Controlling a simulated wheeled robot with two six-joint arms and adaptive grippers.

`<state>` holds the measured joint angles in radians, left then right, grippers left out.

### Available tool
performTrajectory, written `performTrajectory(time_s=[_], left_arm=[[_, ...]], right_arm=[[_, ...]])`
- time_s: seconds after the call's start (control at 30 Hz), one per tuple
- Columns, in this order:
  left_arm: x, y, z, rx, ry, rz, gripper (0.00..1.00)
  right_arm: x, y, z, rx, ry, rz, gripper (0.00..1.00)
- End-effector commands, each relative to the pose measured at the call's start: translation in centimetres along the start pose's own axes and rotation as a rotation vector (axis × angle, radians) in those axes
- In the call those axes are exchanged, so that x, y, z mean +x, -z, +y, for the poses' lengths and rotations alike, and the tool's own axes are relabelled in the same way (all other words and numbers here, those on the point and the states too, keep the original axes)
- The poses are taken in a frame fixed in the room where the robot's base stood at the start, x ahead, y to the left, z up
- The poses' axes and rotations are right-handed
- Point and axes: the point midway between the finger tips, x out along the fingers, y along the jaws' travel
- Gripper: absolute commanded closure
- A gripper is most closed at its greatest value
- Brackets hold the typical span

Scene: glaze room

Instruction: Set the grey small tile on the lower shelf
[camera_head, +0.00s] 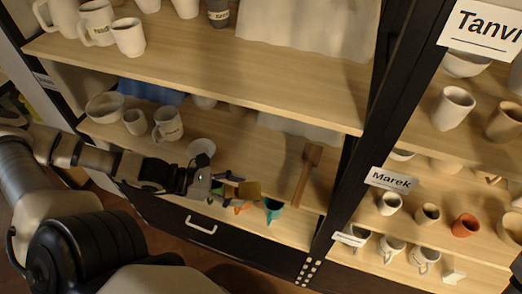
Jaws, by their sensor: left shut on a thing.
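My left gripper (222,184) reaches in from the left over the front of the lower shelf (236,132). It is shut on a small flat tile (249,190), which juts out to the right of the fingertips and looks brownish in this warm light. I cannot tell whether the tile touches the shelf. Small green and orange pieces show by the fingers, partly hidden. My right gripper is not in view.
A white bowl (202,148) and a mug (167,124) stand behind my gripper. The upper shelf (200,66) overhangs. A black post (372,150) divides this bay from the right one, labelled Marek.

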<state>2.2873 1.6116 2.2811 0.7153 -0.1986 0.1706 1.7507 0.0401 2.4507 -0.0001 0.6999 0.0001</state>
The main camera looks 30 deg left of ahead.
Motion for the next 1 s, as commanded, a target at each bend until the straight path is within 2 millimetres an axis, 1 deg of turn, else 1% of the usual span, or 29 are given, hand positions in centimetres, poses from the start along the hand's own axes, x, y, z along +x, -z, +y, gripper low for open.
performTrajectory(time_s=[0.03, 0.2, 0.3, 0.4, 0.5, 0.53, 0.6, 0.7, 0.9, 1.0], left_arm=[[1.5, 1.4, 1.6, 0.013, 0.001, 0.002, 0.77], [3.7, 1.0, 5.9, 0.012, 0.0, 0.004, 0.77], [4.8, 0.6, 8.1, 0.011, 0.001, 0.006, 0.77], [5.1, -0.2, 9.3, 0.004, 0.001, 0.006, 0.77], [5.6, -0.4, 10.2, 0.003, 0.0, 0.004, 0.77], [5.8, -0.1, 10.3, 0.001, 0.001, 0.003, 0.77], [6.3, 1.4, 10.2, -0.003, 0.001, 0.004, 0.77], [6.8, 2.5, 10.2, -0.001, 0.002, 0.003, 0.77], [6.7, 2.3, 10.2, 0.001, -0.001, 0.0, 0.77], [6.8, 2.6, 10.2, 0.0, -0.001, 0.0, 0.77]], right_arm=[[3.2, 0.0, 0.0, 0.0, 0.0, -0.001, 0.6], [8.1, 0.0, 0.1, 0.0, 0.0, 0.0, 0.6], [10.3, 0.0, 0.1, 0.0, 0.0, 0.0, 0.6], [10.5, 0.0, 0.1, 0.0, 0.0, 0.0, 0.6], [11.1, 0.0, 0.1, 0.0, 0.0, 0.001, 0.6], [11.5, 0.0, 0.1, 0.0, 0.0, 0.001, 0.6], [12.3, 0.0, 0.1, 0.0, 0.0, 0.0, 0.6], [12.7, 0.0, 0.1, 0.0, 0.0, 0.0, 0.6], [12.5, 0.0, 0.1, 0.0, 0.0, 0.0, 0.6], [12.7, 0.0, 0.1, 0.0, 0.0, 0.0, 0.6]])
